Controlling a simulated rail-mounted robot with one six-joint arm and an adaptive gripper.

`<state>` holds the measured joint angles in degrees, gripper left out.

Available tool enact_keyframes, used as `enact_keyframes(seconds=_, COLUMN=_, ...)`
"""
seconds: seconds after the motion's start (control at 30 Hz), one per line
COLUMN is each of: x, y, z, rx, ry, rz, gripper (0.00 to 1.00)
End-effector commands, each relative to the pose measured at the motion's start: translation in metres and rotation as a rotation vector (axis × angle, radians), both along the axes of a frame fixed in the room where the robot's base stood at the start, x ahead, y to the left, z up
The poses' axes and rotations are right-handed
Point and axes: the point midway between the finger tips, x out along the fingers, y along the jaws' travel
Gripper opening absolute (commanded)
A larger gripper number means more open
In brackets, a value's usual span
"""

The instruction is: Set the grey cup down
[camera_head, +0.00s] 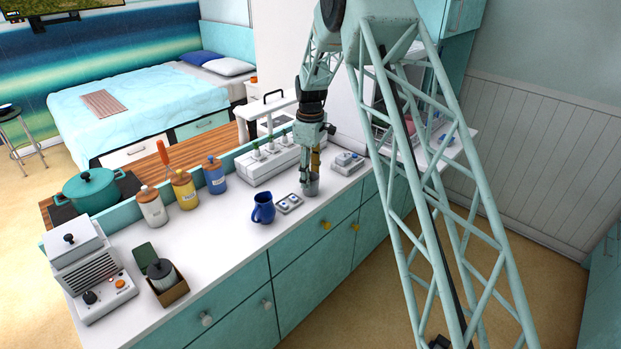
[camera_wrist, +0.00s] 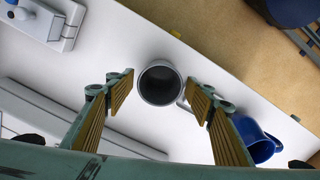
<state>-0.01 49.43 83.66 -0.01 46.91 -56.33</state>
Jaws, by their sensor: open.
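The grey cup (camera_head: 311,187) stands upright on the white counter (camera_head: 228,228), below my gripper (camera_head: 311,176). In the wrist view the cup (camera_wrist: 159,83) shows its dark, empty-looking inside, with its handle on the right. My gripper (camera_wrist: 165,100) is open, with one finger on each side of the cup and a visible gap to both sides.
A blue jug (camera_head: 263,208) stands left of the cup; it also shows in the wrist view (camera_wrist: 258,143). A grey device (camera_head: 347,163) sits to the right. The counter's front edge is close by.

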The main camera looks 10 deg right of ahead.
Motion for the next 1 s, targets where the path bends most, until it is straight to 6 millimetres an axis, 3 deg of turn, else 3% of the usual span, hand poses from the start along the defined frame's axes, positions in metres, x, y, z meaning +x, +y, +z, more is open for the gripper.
enact_keyframes(seconds=0.6, x=0.0, y=0.0, z=0.083, rx=0.0, ry=-0.001, rz=0.0, gripper=0.49)
enact_keyframes(seconds=1.0, x=0.0, y=0.0, z=0.112, rx=0.0, ry=0.0, rz=0.0, gripper=0.49)
